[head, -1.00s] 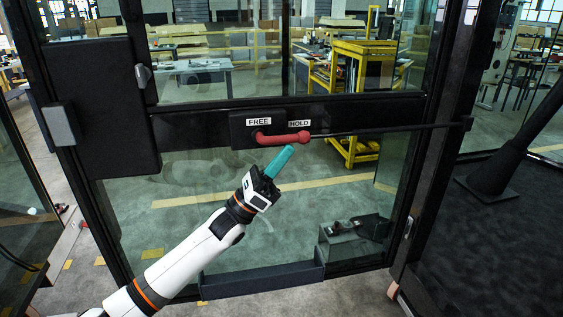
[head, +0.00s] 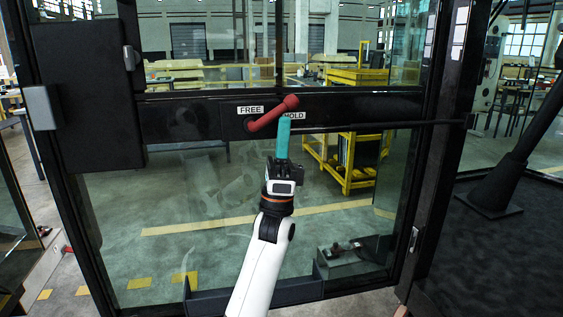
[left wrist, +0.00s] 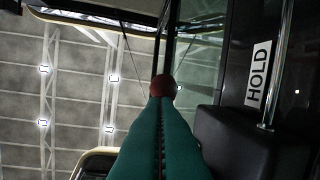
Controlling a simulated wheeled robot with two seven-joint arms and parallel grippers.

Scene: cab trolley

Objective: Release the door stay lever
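The red stay lever (head: 270,114) is on a black plate on the door's crossbar. Its pivot is at the left near the FREE label (head: 250,110), and it slants up to the right, its round knob above the HOLD label (head: 293,116). My left gripper (head: 285,119) is shut, its teal fingers pointing up just below the knob and covering part of the HOLD label. In the left wrist view, the fingers (left wrist: 160,125) are together with nothing seen between them, and the red knob (left wrist: 162,86) is right at their tips; contact is likely but not certain. My right gripper is not in view.
A thin dark stay rod (head: 390,126) runs from the plate to the door frame (head: 440,160) at the right. A black box (head: 85,95) is on the door's left side. A low dark bin (head: 297,290) is at the door's bottom. Glass panes surround the crossbar.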

